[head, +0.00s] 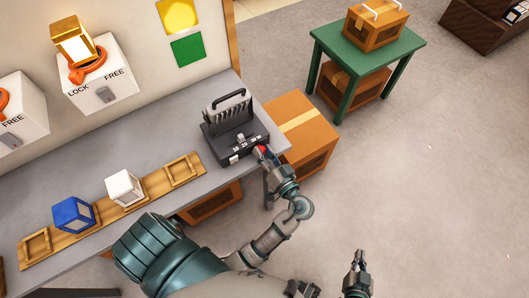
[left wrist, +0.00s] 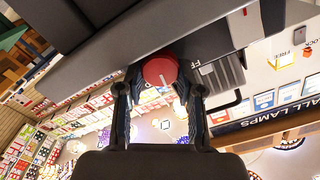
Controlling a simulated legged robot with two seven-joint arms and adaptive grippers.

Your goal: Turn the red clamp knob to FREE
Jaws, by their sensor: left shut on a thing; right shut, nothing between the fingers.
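The red clamp knob (left wrist: 160,69) is a round red disc with a thin white line across its face, on the side of the dark grey bench device (head: 235,142). In the head view only a small red part of the knob (head: 262,149) shows at the device's front right corner. My left gripper (left wrist: 160,88) is shut on the knob, with one finger on each side of it; in the head view this gripper (head: 265,154) is partly hidden. My right gripper (head: 359,257) is shut and empty, over the floor to the right of the bench.
White wall boxes (head: 98,72) with orange clamps carry LOCK and FREE labels; one clamp holds a gold-framed cube (head: 72,40). A wooden rack (head: 95,215) on the bench holds blue and white cubes. A cardboard box (head: 300,130) stands beside the bench.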

